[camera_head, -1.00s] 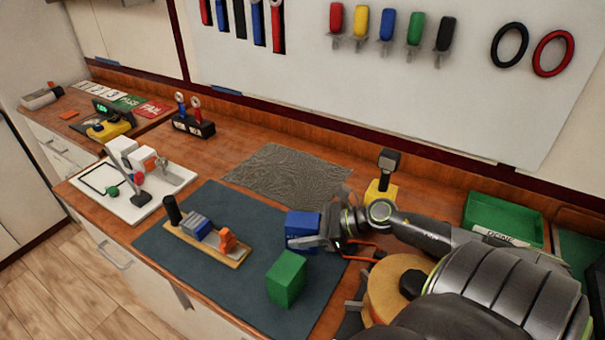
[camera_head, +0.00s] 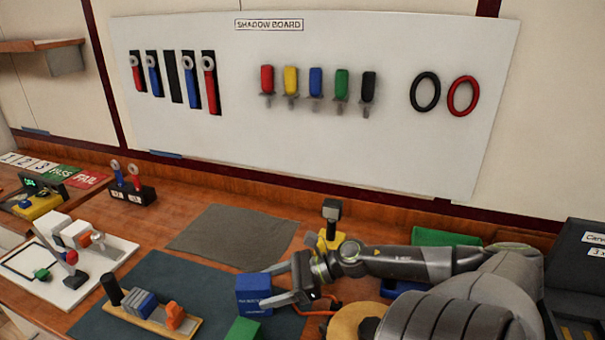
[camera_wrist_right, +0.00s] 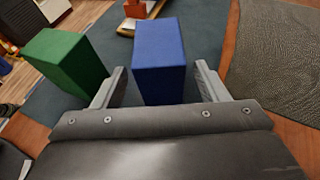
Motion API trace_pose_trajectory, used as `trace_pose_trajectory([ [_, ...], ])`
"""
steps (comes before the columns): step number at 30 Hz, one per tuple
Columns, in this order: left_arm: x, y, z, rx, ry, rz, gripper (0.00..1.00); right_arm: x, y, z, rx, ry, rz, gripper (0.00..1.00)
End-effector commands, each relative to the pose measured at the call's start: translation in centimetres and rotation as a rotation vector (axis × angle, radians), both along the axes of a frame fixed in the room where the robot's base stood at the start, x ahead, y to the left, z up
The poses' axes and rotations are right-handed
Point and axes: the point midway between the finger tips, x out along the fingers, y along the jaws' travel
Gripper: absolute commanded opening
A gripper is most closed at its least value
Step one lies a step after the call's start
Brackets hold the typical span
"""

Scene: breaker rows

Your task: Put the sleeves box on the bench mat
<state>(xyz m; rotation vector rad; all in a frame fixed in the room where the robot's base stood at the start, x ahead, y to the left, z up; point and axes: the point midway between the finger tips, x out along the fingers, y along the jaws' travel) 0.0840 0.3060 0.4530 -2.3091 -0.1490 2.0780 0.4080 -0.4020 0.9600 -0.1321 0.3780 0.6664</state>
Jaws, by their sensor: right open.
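A blue box (camera_head: 253,295) with small unreadable lettering stands upright at the right part of the dark teal mat (camera_head: 222,288). A green box (camera_head: 244,331) stands nearer, cut off by the bottom edge. I cannot read which is the sleeves box. My right gripper (camera_head: 267,286) is open at the blue box, coming from the right. In the right wrist view, the blue box (camera_wrist_right: 159,60) lies between the open fingers (camera_wrist_right: 158,88), with a gap on each side. The green box (camera_wrist_right: 66,63) stands outside the left finger. My left gripper is not in view.
A grey textured mat (camera_head: 232,236) lies bare behind the teal one. A wooden block holder (camera_head: 150,314) occupies the teal mat's left. A yellow-based post (camera_head: 330,228) stands behind my right arm. A black case (camera_head: 578,275) is at the right.

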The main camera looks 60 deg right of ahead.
Motion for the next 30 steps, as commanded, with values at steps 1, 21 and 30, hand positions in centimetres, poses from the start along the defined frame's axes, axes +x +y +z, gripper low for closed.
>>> trace_pose_trajectory([
  [1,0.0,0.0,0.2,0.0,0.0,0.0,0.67,-0.4,-0.3,0.2,-0.003,0.004,-0.001,0.67],
  [21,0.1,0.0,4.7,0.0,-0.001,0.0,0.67,-5.2,-4.1,2.9,-0.001,0.002,0.0,0.67],
  [30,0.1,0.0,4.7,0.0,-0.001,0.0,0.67,-5.4,-4.3,2.9,-0.001,-0.001,-0.001,0.67],
])
